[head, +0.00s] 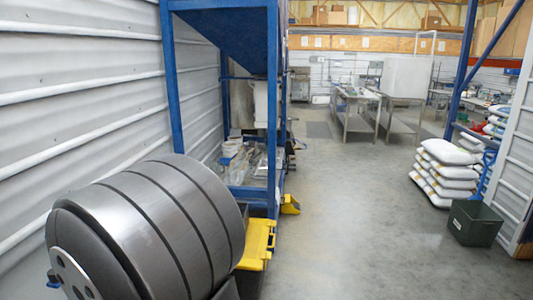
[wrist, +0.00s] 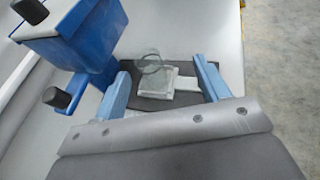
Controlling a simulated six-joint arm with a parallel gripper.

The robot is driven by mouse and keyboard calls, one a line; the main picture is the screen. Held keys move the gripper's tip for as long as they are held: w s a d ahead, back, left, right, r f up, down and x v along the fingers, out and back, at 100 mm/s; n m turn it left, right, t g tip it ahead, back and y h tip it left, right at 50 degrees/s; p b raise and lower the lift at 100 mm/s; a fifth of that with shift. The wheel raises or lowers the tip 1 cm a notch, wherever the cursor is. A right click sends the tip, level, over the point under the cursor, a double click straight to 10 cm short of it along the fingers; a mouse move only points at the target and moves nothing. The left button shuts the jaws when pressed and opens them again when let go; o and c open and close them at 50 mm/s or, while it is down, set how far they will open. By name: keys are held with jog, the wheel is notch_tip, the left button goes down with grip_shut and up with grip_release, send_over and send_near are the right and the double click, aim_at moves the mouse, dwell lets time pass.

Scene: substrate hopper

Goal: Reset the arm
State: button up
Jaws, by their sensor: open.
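My gripper (wrist: 161,68) shows in the wrist view as two light blue fingers reaching out past a grey metal edge with bolts. The fingers stand wide apart. Beyond and between them lie a small white block-like thing (wrist: 182,84) and a clear round thing (wrist: 151,62) on a dark grey surface (wrist: 150,100). I see no contact between the fingers and these things, and I cannot tell the distance. My gripper cannot be made out in the head view.
A blue hopper frame (head: 273,110) stands left of centre in the head view, with a yellow part (head: 258,243) at its foot. White sacks (head: 450,170) and a dark green bin (head: 473,223) are at right. Metal tables (head: 357,115) stand farther back. The middle floor is clear.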

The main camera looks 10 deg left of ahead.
jog(key=w+d+f+m+h, duration=0.3)
jog(key=w+d, duration=0.8)
jog(key=d, duration=0.4)
jog(key=w+d+f+m+h, duration=0.3)
jog(key=w+d, duration=0.9)
jog(key=d, duration=0.4)
jog(key=shift+d+f+t+h, duration=0.25)
jog(key=shift+f+t+h, duration=0.05)
jog(key=shift+f+h, duration=0.3)
jog(key=shift+w, duration=0.1)
